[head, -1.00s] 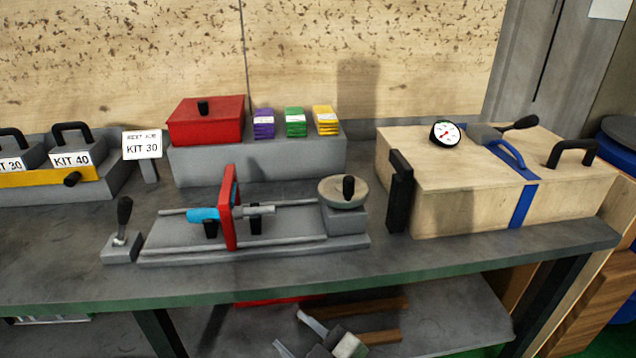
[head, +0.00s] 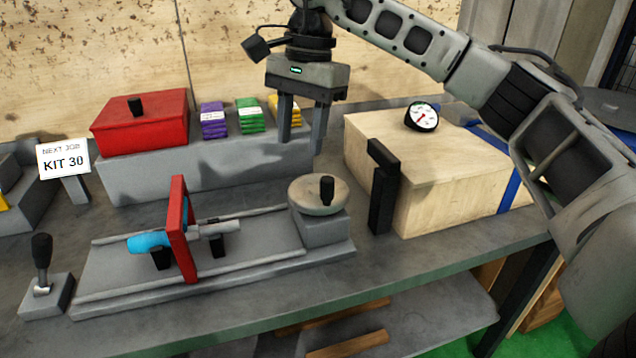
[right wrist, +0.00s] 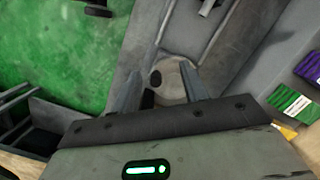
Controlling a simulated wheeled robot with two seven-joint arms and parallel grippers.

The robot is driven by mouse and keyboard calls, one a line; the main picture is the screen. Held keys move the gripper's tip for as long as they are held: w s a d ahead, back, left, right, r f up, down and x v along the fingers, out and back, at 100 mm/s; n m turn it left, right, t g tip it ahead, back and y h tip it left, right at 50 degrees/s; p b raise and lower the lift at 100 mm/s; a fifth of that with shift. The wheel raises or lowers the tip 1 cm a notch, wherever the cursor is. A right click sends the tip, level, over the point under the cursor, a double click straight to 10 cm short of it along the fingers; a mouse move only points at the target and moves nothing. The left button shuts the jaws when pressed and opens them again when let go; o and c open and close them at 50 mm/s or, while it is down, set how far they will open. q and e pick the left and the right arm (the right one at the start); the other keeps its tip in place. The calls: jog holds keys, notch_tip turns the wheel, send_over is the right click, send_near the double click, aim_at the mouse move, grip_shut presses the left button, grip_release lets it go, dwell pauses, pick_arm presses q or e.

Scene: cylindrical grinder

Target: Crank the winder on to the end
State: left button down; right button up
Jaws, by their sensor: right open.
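The winder is a round grey-beige disc (head: 312,196) with a black upright knob (head: 327,190), on a grey block at the right end of the grinder bed (head: 200,262). A red frame (head: 180,230) stands across the bed around a blue and grey cylindrical piece (head: 150,241). My right gripper (head: 300,148) points down, open and empty, above and behind the disc, apart from it. In the right wrist view the disc (right wrist: 172,92) and its knob (right wrist: 155,78) show between the open fingers (right wrist: 161,84). My left gripper is out of view.
A wooden crate (head: 450,200) with a dial (head: 422,117) and a black upright handle (head: 383,190) stands right of the winder. Behind are a red box (head: 140,125) and purple, green and yellow packs. A black-knobbed lever (head: 42,262) stands at left. The bench front is clear.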

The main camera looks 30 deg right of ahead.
notch_tip(320, 180, up, 3)
jog(key=h, duration=0.2)
send_over(327, 178)
notch_tip(327, 178, down, 15)
jog(key=shift+f+b, duration=0.15)
jog(key=shift+b, duration=0.85)
jog(key=shift+c, duration=0.3)
grip_shut()
